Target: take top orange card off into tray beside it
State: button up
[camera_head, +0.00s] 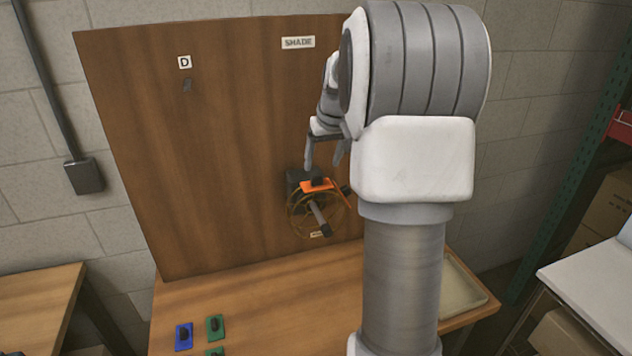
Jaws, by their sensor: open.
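An orange card (318,186) with a dark knob on it sits at a dark block (299,178) on the upright wooden board. An orange strip (341,192) shows just right of it; I cannot tell whether it is a second card. An orange wire ring with a grey rod (318,216) is just below. My gripper (324,162) is open and empty, its fingers pointing down a little above the orange card and apart from it. A shallow beige tray (462,288) lies at the right end of the table, partly hidden by my arm.
The wooden board (200,150) rises from the back of the table (270,310). A blue card (184,336) and green cards (215,327) with dark knobs lie at the table's front left. The table's middle is clear. A white-topped bench (600,285) stands at right.

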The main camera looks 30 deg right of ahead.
aim_at(317, 176)
jog(key=shift+a+p+x, duration=0.1)
jog(key=shift+p+x, duration=0.25)
jog(key=shift+x, duration=1.05)
jog(key=shift+a+p+x, duration=0.15)
jog(key=shift+p+x, duration=0.2)
jog(key=shift+x, duration=1.05)
jog(key=shift+w, duration=0.15)
grip_shut()
